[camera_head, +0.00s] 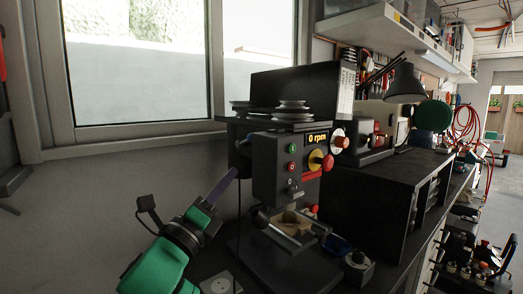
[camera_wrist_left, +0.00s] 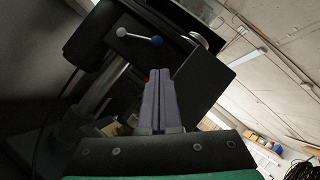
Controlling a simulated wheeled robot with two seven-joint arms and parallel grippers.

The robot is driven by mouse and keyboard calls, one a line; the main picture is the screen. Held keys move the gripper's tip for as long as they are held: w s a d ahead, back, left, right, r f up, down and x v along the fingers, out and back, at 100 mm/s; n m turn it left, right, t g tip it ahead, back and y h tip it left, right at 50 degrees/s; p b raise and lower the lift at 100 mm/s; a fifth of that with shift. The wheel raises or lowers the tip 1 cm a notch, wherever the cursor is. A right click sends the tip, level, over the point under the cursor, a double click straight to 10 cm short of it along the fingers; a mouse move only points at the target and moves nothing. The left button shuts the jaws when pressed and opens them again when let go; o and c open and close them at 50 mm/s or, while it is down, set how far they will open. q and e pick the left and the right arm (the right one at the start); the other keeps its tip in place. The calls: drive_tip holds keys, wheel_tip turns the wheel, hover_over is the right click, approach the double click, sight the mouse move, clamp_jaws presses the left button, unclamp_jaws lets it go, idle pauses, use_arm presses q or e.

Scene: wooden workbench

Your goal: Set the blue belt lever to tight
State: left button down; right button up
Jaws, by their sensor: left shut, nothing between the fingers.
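The drill press (camera_head: 287,165) stands on the workbench, with a display reading 0 rpm. In the left wrist view, the blue belt lever (camera_wrist_left: 157,41) shows as a short metal rod with a blue ball end on the side of the dark press head. My left gripper (camera_head: 234,172) is at the left side of the press head, shut and empty. In the left wrist view its fingertips (camera_wrist_left: 157,72) are together, below the blue ball in the picture and apparently apart from it. My right gripper is not in view.
The press front carries green and red buttons, a yellow-red knob (camera_head: 317,161) and an orange knob (camera_head: 342,142). Pulley discs (camera_head: 292,111) sit on its top. A black cabinet (camera_head: 370,193) stands to the right. A window and grey wall lie behind my left arm.

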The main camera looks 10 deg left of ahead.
use_arm(q)
drive_tip(key=p, duration=0.4)
approach(245, 141)
drive_tip(key=w+d+r, duration=0.2)
drive_tip(key=d, duration=0.3)
drive_tip(key=shift+w+r, duration=0.2)
drive_tip(key=shift+w, duration=0.45)
drive_tip(key=shift+r, duration=0.15)
drive_tip(key=shift+r+n+y+p, duration=0.3)
drive_tip(key=shift+n+y+p, duration=0.2)
drive_tip(key=shift+n+p, duration=0.15)
drive_tip(key=shift+r+p, duration=0.15)
drive_tip(key=shift+p, duration=0.15)
drive_tip(key=r+p, duration=0.2)
drive_tip(key=r+n+p, duration=0.1)
drive_tip(key=shift+w+a+r, duration=0.15)
drive_tip(key=shift+w+a, duration=0.05)
drive_tip(key=shift+a, duration=0.15)
drive_tip(key=shift+w+a+r+p, duration=0.2)
drive_tip(key=shift+r+p, duration=0.2)
drive_tip(key=shift+p, duration=0.1)
drive_tip(key=shift+w+a+r+p, duration=0.2)
drive_tip(key=shift+a+r+p, duration=0.05)
drive_tip(key=shift+r+p, duration=0.2)
